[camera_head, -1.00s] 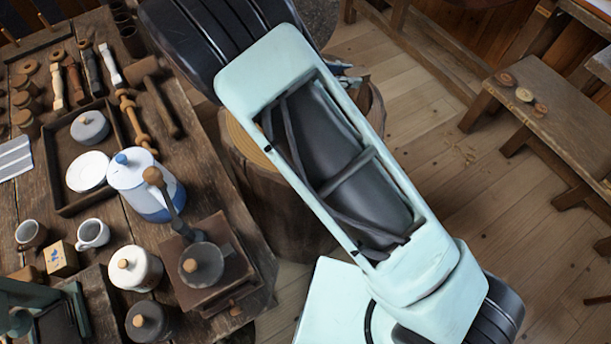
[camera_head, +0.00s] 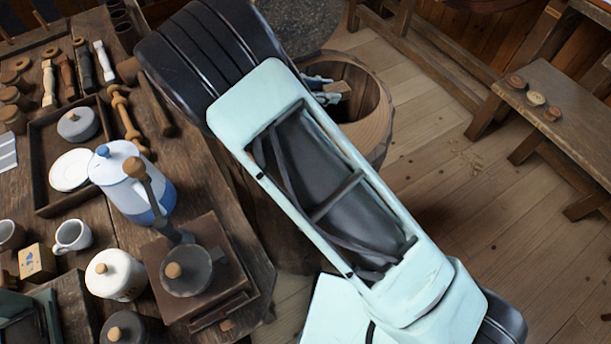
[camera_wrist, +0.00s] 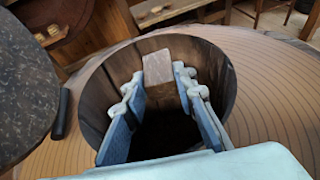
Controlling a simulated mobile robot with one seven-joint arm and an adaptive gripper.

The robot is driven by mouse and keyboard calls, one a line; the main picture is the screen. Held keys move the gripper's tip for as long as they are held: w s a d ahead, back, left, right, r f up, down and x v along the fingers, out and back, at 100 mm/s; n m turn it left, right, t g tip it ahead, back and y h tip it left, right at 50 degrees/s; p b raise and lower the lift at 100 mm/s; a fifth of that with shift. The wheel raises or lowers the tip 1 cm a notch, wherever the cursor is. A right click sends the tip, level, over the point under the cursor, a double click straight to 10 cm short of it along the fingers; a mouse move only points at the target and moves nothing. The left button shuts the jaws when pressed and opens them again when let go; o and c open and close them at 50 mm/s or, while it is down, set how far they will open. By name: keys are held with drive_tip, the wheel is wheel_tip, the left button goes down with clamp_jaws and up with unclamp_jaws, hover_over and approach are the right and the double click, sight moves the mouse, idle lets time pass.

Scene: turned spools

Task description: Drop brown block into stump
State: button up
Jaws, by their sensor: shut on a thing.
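The stump (camera_head: 375,130) stands on the floor right of the table, a round wooden trunk with a wide dark hollow in its top. In the wrist view its ringed top (camera_wrist: 262,95) surrounds the hollow. My gripper (camera_wrist: 160,85) is shut on the brown block (camera_wrist: 158,68), which sits between the two fingertips over the hollow's opening. In the head view the block (camera_head: 338,89) shows small at the fingertips, within the outline of the hollow. My arm hides the left part of the stump. I cannot tell how deep the block is.
The wooden table (camera_head: 215,190) at left holds a blue-and-white pot (camera_head: 130,185), a coffee grinder (camera_head: 190,270), a tray, cups and turned pieces. A bench (camera_head: 560,105) with small discs stands at right. A dark round top (camera_wrist: 25,80) is left of the stump in the wrist view.

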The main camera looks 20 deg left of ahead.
drive_tip(key=o, duration=1.1)
drive_tip(key=shift+c, duration=0.2)
drive_tip(key=v, duration=1.2)
drive_tip(key=shift+f, duration=0.1)
